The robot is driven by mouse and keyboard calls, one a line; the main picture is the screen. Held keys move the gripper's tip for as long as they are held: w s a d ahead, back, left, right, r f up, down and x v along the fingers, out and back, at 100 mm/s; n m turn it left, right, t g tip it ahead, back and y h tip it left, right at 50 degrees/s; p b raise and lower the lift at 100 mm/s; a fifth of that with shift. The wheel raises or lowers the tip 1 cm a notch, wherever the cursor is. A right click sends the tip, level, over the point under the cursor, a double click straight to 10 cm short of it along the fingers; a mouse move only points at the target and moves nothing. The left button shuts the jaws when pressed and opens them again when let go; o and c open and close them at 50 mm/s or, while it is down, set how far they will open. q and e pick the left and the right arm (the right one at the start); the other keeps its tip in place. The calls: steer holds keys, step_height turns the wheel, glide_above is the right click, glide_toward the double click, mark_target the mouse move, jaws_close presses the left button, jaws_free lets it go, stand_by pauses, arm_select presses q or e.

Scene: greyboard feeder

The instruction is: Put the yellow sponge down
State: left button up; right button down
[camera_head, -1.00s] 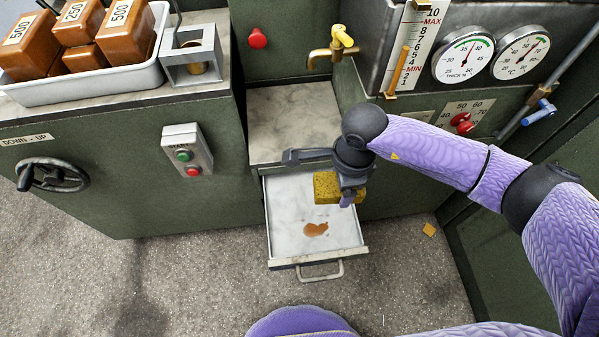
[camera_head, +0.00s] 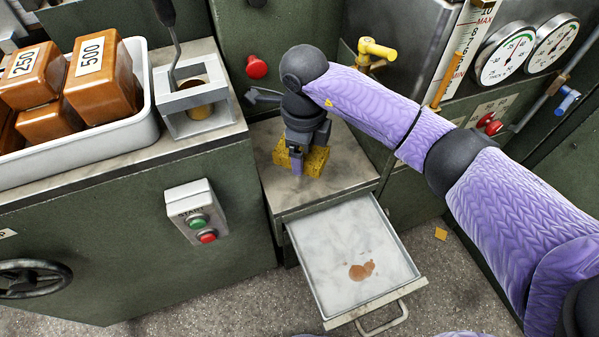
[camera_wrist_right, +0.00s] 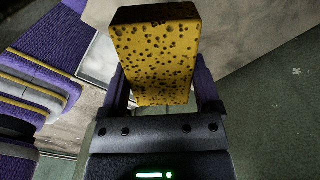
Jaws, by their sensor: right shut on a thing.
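The yellow sponge (camera_head: 317,160) is a porous block at my right gripper (camera_head: 297,165), over the grey ledge (camera_head: 345,165) behind the open drawer. In the right wrist view the sponge (camera_wrist_right: 155,60) stands between the two fingers of the right gripper (camera_wrist_right: 163,88), which are shut on it. I cannot tell whether its underside touches the ledge. The gripper hides part of the sponge in the head view. My left gripper is not in view.
The open drawer (camera_head: 310,255) in front of the ledge has a brown stain (camera_head: 361,271) on its floor. A START switch box (camera_head: 197,212) is on the cabinet at left. A tray (camera_head: 150,115) holds orange-brown weights.

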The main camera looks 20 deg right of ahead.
mark_target(304, 178)
step_height(304, 178, down, 6)
steer(key=b, duration=0.3)
steer(key=shift+r, duration=0.25)
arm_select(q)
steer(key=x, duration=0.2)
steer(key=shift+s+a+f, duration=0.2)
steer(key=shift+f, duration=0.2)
arm_select(e)
jaws_free()
step_height(304, 178, up, 12)
steer(key=p, duration=0.7)
steer(key=shift+r, duration=0.15)
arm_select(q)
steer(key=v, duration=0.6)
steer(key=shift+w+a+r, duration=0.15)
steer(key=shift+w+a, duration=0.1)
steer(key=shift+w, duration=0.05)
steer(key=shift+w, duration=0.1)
